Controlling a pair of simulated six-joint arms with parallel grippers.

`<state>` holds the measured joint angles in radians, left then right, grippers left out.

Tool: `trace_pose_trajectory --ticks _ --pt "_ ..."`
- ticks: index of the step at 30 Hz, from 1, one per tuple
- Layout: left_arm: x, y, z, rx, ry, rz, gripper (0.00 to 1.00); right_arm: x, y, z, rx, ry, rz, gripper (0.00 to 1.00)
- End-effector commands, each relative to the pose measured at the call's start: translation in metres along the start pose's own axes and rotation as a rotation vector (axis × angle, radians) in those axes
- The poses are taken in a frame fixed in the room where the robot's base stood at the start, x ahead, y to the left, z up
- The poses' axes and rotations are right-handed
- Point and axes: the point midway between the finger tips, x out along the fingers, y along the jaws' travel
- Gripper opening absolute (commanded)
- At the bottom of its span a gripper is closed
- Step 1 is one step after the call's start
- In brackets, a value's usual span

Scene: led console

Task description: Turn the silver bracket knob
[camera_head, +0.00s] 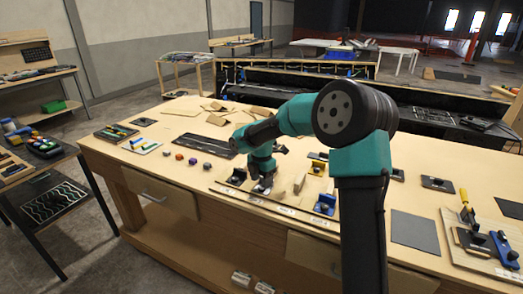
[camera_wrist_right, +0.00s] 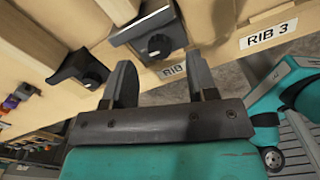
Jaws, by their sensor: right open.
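The silver bracket (camera_wrist_right: 140,32) with its round black knob (camera_wrist_right: 158,46) sits on the wooden rail, just beyond my right gripper (camera_wrist_right: 162,82) in the right wrist view. The two fingers are apart with nothing between them, and the knob shows beyond the gap between their tips. In the head view my right gripper (camera_head: 262,180) hangs low over the bench's front rail and covers part of the bracket there. My left gripper is not in view.
A black bracket (camera_wrist_right: 80,68) with a knob is on the rail to the left. Blue (camera_head: 325,204) and yellow (camera_head: 317,167) brackets stand further right on the bench. A "RIB 3" label (camera_wrist_right: 268,36) is on the rail's edge. Several small coloured knobs (camera_head: 193,161) lie left.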

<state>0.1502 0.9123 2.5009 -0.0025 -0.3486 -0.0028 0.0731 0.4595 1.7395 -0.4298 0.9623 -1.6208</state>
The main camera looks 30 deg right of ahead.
Motion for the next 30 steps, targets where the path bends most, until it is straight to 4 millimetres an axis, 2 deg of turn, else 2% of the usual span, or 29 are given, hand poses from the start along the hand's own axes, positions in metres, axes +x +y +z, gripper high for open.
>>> trace_pose_trajectory --ticks 1,18,24,30 --pt "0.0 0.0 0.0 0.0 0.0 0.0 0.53 -0.011 0.001 0.0 0.001 -0.001 0.006 0.53" --pt "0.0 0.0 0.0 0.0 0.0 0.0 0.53 -0.119 0.001 0.0 0.0 -0.001 0.005 0.53" --pt "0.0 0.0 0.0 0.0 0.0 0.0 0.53 -0.142 0.0 0.0 0.0 0.0 0.004 0.53" --pt "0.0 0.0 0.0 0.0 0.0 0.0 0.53 -0.147 0.0 0.0 0.0 0.0 0.001 0.53"
